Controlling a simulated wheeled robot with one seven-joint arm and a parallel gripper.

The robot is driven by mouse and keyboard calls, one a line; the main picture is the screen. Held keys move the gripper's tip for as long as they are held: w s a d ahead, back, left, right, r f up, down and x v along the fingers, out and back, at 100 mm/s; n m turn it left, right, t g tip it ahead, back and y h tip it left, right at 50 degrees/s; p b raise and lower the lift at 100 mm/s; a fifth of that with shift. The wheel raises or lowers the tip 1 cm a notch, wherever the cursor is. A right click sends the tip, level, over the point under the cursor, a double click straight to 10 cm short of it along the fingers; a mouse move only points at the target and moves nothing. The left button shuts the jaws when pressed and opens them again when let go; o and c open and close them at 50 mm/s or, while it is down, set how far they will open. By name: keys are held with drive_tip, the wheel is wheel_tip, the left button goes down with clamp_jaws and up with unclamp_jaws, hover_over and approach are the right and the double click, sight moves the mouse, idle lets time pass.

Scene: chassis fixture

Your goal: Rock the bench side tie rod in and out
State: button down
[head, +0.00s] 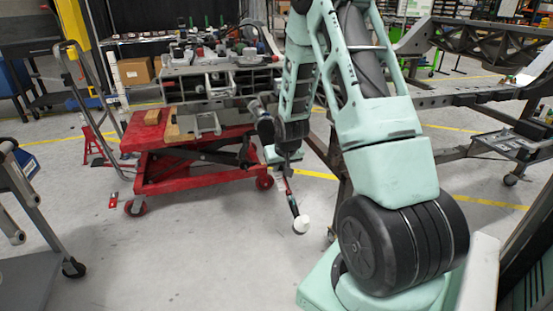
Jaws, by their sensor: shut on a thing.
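My gripper (287,164) is at the end of my pale green arm, near the middle of the picture, just right of the red lift cart. It is shut on a thin rod (291,202), which looks like the tie rod. The rod slants down and slightly right from the gripper, with red and dark parts and a white round end (301,224). The rod's upper end and the exact grip are too small and partly hidden to make out.
The red lift cart (190,178) carries a grey metal assembly (215,82) close left of my gripper. A dark chassis frame (460,97) stands at the right, partly behind my arm. A grey cart (30,235) is at the left edge. The front floor is clear.

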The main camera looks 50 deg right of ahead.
drive_tip(key=shift+f, duration=0.2)
idle(0.5)
drive_tip(key=shift+w+d+r, duration=0.2)
drive_tip(key=shift+w+d, duration=0.1)
drive_tip(key=shift+w, duration=0.2)
drive_tip(key=shift+s+a+p, duration=0.1)
drive_tip(key=shift+s+p, duration=0.15)
drive_tip(key=shift+p, duration=0.05)
idle(0.6)
drive_tip(key=c, duration=1.2)
unclamp_jaws()
drive_tip(key=shift+s, duration=0.1)
drive_tip(key=shift+c, duration=0.2)
drive_tip(key=shift+a, duration=0.1)
drive_tip(key=shift+p+v, duration=3)
drive_tip(key=shift+v, duration=0.95)
